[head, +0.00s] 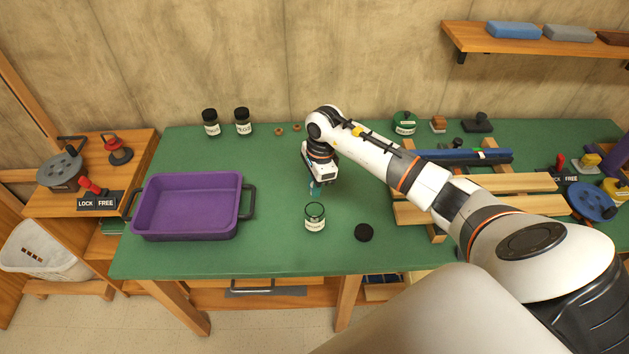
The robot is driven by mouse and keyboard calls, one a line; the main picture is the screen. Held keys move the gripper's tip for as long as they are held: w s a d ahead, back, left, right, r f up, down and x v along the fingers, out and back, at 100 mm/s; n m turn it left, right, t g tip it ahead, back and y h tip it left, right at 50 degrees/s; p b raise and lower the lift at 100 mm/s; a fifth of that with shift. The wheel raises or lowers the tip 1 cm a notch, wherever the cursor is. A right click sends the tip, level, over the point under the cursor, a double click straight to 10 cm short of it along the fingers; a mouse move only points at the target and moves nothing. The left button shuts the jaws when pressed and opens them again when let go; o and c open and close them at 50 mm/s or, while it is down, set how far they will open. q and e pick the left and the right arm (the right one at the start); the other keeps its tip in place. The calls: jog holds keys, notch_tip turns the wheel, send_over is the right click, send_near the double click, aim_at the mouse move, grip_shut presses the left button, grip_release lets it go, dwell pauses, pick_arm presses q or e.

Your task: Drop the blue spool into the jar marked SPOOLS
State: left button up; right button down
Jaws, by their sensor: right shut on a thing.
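An open glass jar (315,217) with a pale label stands upright on the green bench top; the label is too small to read. My right gripper (314,187) points down just behind the jar in the picture and is shut on a small blue thing, the blue spool (313,191), mostly hidden by the fingers. The spool appears above the jar's rim in the picture and apart from it; I cannot tell its exact height. A black lid (363,232) lies right of the jar. My left gripper is out of view.
A purple tray (188,207) stands left on the green bench (275,250). Two black-lidded jars (211,122) (243,121) stand at the back. Wooden slats (500,182) lie right, under my right arm. The bench between tray and jar is clear.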

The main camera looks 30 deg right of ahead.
jog(key=shift+f+b, duration=0.95)
jog(key=shift+f, duration=0.85)
jog(key=shift+f+b, duration=0.7)
jog(key=c, duration=1.2)
grip_release()
jog(key=shift+r+p, duration=1.7)
jog(key=shift+r, duration=1.85)
jog(key=shift+a, duration=0.1)
